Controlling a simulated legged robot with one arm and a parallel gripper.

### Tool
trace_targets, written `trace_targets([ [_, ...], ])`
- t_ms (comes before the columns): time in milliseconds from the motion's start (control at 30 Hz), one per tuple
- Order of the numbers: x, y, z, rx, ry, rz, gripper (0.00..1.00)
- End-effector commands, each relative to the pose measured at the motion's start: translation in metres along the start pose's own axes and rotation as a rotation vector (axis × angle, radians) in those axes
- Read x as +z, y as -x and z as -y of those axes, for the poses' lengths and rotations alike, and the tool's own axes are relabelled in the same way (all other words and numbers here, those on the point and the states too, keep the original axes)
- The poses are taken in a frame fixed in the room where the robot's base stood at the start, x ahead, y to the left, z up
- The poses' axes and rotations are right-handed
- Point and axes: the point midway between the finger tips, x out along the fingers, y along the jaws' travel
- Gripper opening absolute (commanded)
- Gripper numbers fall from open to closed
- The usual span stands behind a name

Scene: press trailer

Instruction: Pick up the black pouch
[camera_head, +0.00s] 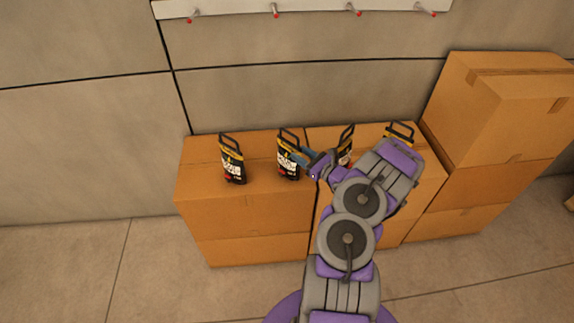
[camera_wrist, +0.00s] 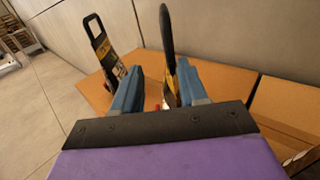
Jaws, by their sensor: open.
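Several black pouches with yellow bands and loop handles stand upright on cardboard boxes in the head view. One stands at the left (camera_head: 232,162), and a second (camera_head: 287,158) is at my gripper (camera_head: 301,154). A third (camera_head: 346,143) is partly behind my gripper, and a fourth (camera_head: 399,132) is mostly hidden by my arm. In the wrist view my gripper (camera_wrist: 158,80) is open, its blue fingers apart. One pouch (camera_wrist: 169,45) shows edge-on between the fingers, close to the right one. Contact cannot be told. Another pouch (camera_wrist: 103,46) stands beyond the left finger.
The pouches stand on low cardboard boxes (camera_head: 255,215) against a grey wall. A taller stack of boxes (camera_head: 510,100) rises at the right. A white rail with red-tipped hooks (camera_head: 310,8) is on the wall above. The floor at the left is clear.

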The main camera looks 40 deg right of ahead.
Motion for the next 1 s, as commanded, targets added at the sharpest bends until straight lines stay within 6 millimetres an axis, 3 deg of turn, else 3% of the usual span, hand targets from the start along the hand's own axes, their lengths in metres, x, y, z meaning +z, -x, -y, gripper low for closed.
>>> trace_targets([
  [267,-0.002,-0.016,0.003,0.000,-0.002,0.000,0.42],
  [633,0.000,-0.059,0.004,0.001,0.003,0.000,0.42],
  [933,-0.001,-0.062,0.009,-0.001,-0.002,0.002,0.42],
  [1000,-0.001,-0.062,0.009,-0.001,-0.002,0.002,0.37],
])
